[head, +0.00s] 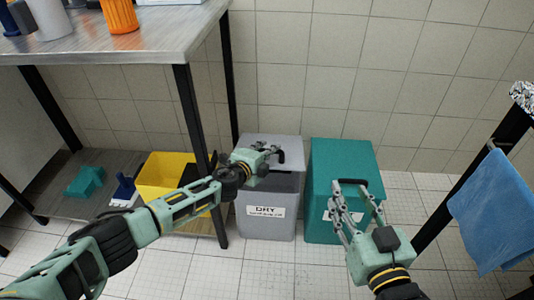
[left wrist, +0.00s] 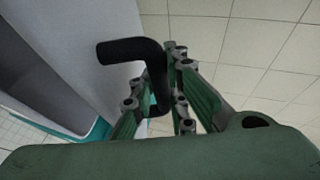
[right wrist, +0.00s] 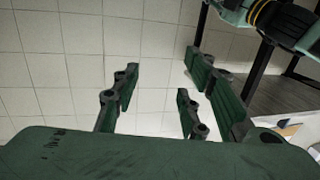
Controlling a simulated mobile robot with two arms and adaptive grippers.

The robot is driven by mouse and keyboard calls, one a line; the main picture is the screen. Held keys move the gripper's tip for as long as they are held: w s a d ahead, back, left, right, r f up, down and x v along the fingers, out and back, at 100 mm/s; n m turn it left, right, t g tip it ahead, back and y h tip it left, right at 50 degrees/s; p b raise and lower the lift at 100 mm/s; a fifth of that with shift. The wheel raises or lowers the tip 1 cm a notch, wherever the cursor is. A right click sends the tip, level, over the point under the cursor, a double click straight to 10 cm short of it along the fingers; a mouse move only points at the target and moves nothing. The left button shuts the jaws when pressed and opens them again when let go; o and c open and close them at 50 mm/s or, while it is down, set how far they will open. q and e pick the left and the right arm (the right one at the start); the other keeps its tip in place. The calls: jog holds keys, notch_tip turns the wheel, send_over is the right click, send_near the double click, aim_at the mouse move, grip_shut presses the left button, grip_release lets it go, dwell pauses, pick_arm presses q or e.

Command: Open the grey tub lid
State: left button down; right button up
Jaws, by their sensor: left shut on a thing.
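The grey tub (head: 283,228) stands on the floor with a "DRY" label on its front. Its lid (head: 262,141) is raised at the front, and a dark gap shows between lid and tub. My left gripper (head: 268,150) is shut on the lid's black handle (head: 281,156). In the left wrist view the bent handle (left wrist: 135,50) runs between the fingers, beside the grey lid (left wrist: 105,45). My right gripper (head: 358,200) is open and empty, in front of the teal tub. In the right wrist view a clear gap shows between its fingers (right wrist: 160,95).
The teal tub (head: 335,160) stands right of the grey tub. A table leg (head: 190,110) and a yellow bin (head: 160,168) on the low shelf are to the left. A blue cloth (head: 495,205) hangs at the right. A tiled wall is behind.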

pick_arm(q)
jog(key=w+r+p, duration=0.1)
jog(key=r, duration=0.2)
jog(key=shift+w+p, duration=0.35)
jog(key=shift+w, duration=0.05)
jog(key=shift+w+a+r+p, duration=0.1)
jog(key=shift+w+r+p, duration=0.35)
jog(key=shift+w+r, duration=0.4)
jog(key=shift+w+r+p, duration=0.45)
jog(key=shift+w+r, duration=0.1)
jog(key=shift+r, duration=0.45)
pick_arm(e)
jog(key=s+d+f+g+h, duration=0.1)
jog(key=s+d+f+g, duration=0.1)
jog(key=s+f+g, duration=0.3)
jog(key=s+d+f+g+h, duration=0.1)
jog(key=s+d+f+g, duration=0.2)
jog(key=s+f+g, duration=0.2)
jog(key=shift+s+f+h, duration=0.4)
jog(key=shift+s+f, duration=0.75)
jog(key=shift+f, duration=1.15)
jog(key=shift+d, duration=0.1)
pick_arm(q)
jog(key=c, duration=2)
grip_release()
jog(key=shift+c, duration=0.2)
pick_arm(e)
jog(key=shift+r, duration=0.1)
pick_arm(q)
jog(key=shift+f, duration=0.1)
